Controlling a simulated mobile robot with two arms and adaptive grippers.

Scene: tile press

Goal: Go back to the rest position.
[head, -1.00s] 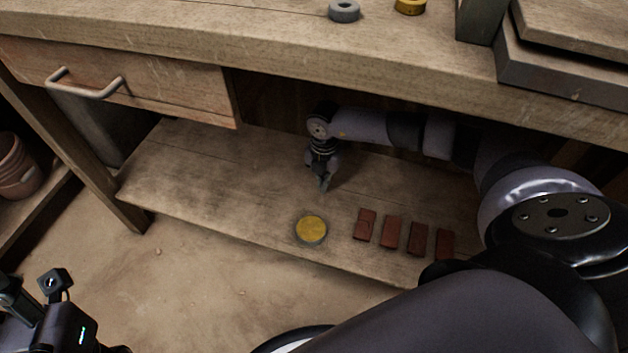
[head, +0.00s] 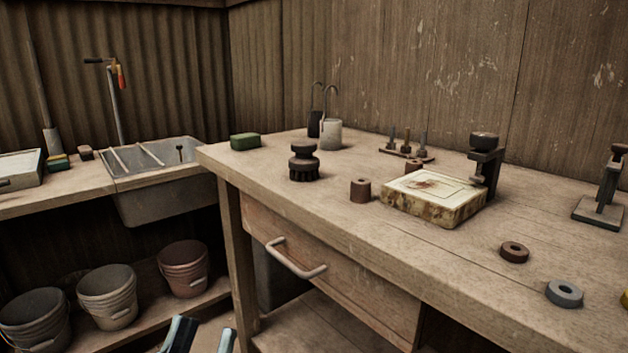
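My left gripper (head: 204,337) shows only at the bottom edge of the head view, in front of the bench and below its drawer. Its two finger pieces stand apart with nothing seen between them, so it looks open and empty. The rest of it is cut off by the frame. My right gripper and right arm are out of view.
The wooden workbench (head: 330,230) carries a stained tile block (head: 432,199), a dark brush (head: 304,163), a green sponge (head: 245,141), and several rings and stands. Its drawer (head: 340,285) is closed. A sink (head: 165,190) and several buckets (head: 107,297) are at left.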

